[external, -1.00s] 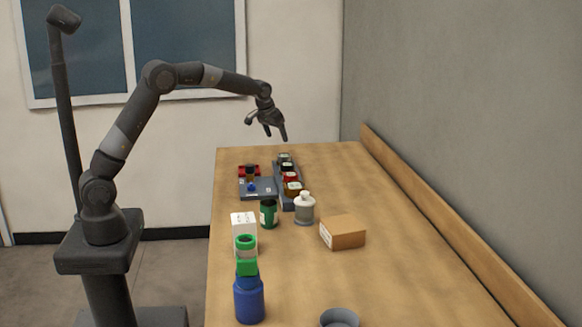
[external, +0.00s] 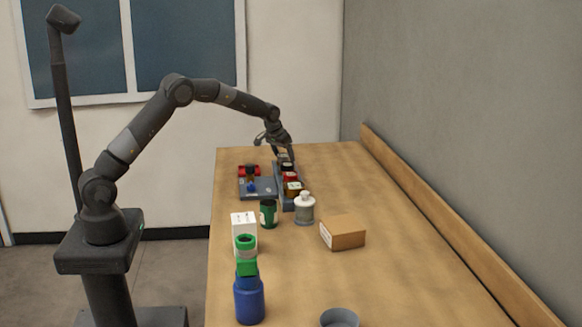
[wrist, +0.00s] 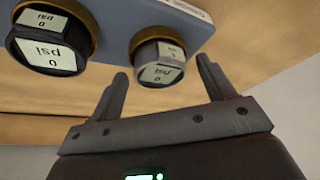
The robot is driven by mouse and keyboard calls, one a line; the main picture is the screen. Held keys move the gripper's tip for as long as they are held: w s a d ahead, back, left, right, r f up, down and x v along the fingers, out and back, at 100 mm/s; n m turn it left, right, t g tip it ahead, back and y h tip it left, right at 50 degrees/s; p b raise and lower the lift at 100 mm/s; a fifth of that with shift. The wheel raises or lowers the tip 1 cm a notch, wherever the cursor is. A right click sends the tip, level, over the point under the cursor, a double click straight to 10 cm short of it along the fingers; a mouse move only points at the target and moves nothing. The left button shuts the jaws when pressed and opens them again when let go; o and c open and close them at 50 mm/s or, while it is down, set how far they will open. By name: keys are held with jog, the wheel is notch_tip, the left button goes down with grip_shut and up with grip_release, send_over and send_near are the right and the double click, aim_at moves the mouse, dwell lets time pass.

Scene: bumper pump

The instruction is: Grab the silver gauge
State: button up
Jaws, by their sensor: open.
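The silver gauge (wrist: 157,62) has a pale "psi" face and a grey rim on a brass-coloured base. It sits on a blue-grey rack (wrist: 165,10) in the wrist view. My gripper (wrist: 162,75) is open, with its two fingers just short of the gauge and to either side of it. Nothing is held. In the external view my gripper (external: 286,155) is low over the far end of the rack (external: 281,190) and largely hides the farthest gauge.
A black gauge (wrist: 46,45) stands beside the silver one. Red (external: 290,177) and brass-coloured (external: 293,188) gauges sit nearer on the rack. A grey tray (external: 257,193) lies left of it. A white bottle (external: 304,211), green can (external: 268,214) and cardboard box (external: 343,233) stand nearer.

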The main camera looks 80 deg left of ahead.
jog(key=c, duration=1.1)
jog(key=shift+c, duration=0.2)
jog(key=shift+r, duration=0.15)
